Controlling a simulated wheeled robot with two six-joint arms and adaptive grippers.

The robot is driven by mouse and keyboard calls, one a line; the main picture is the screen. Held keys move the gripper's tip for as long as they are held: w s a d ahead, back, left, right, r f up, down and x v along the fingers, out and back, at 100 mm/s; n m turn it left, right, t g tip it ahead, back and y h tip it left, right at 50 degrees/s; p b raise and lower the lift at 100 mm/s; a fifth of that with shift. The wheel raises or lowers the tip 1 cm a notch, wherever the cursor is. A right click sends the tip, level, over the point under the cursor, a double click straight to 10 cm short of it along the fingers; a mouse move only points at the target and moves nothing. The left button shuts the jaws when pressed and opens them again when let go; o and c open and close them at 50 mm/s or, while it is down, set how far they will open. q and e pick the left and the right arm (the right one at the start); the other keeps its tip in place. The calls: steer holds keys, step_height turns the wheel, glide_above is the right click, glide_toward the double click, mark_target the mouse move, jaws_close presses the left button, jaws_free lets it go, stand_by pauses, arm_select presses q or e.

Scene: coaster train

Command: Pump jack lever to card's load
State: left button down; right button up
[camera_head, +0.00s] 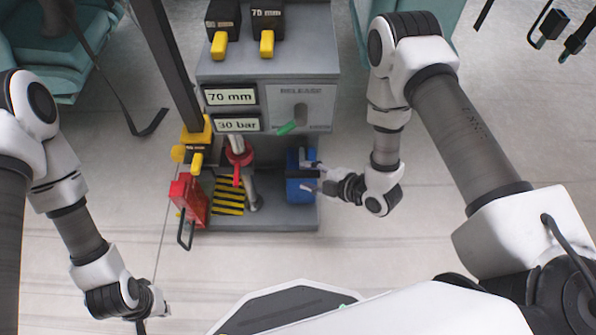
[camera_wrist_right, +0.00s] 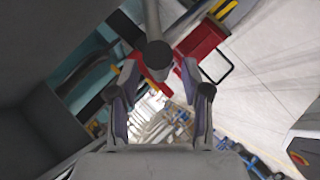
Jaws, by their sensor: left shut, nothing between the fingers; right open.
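The card plates on the grey stand read "70 mm" (camera_head: 231,95) and "30 bar" (camera_head: 238,125). A red-collared jack part (camera_head: 238,158) stands below them, with a grey rod (camera_head: 254,190) beside it. I cannot tell for certain which part is the lever. In the right wrist view a grey rod with a dark round end (camera_wrist_right: 152,22) reaches down between my fingers, apparently not gripped. My right gripper (camera_head: 308,177) is open in front of the blue block (camera_head: 297,160); its fingers also show in the wrist view (camera_wrist_right: 160,78). My left gripper (camera_head: 146,322) is shut and empty, low left.
A RELEASE panel with a green-tipped handle (camera_head: 286,128) is on the stand's right. A red box (camera_head: 190,198) with a black wire loop is at the left, beside a striped plate (camera_head: 230,196). Black blocks with yellow tabs (camera_head: 266,44) sit on top. Floor in front is clear.

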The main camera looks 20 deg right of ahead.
steer(key=v, duration=0.7)
steer(key=shift+a, duration=0.1)
stand_by(1.7)
steer(key=s+d+f+m+g+h, duration=0.3)
steer(key=s+f+m+g+h, duration=0.15)
steer(key=s+m, duration=0.4)
steer(key=s+d+f+m+g+h, duration=0.3)
steer(key=s+m+g, duration=0.2)
steer(key=s+m, duration=0.35)
step_height(320, 180, up, 30)
steer(key=m+p, duration=0.2)
steer(key=p, duration=2.8)
steer(key=shift+w, duration=0.2)
